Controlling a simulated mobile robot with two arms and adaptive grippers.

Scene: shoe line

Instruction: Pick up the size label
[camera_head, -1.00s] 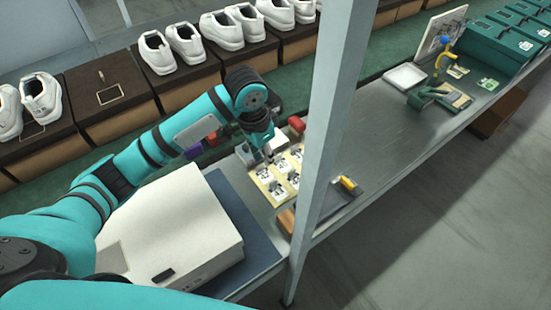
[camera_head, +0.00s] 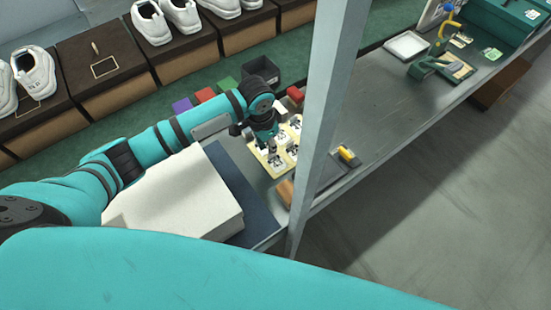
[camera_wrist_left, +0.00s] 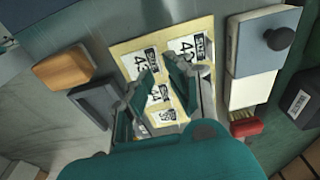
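The size labels are white squares with black print on a yellow backing sheet (camera_head: 257,152), which lies on the grey bench. The sheet also shows in the wrist view (camera_wrist_left: 120,48), where a large label (camera_wrist_left: 186,47) sits near its top edge. My left gripper (camera_head: 269,150) points down over the sheet. In the wrist view its two dark fingers (camera_wrist_left: 160,88) are apart, with a small label (camera_wrist_left: 157,94) showing between them. I see nothing held. Whether the fingertips touch the sheet I cannot tell. My right gripper is not in view.
A grey post (camera_head: 328,100) stands close right of the sheet. A white box (camera_head: 180,200) on a blue mat (camera_head: 240,180) lies to the left. A dark tray (camera_head: 330,176) is to the right. Coloured blocks and a black bin (camera_head: 262,72) are behind.

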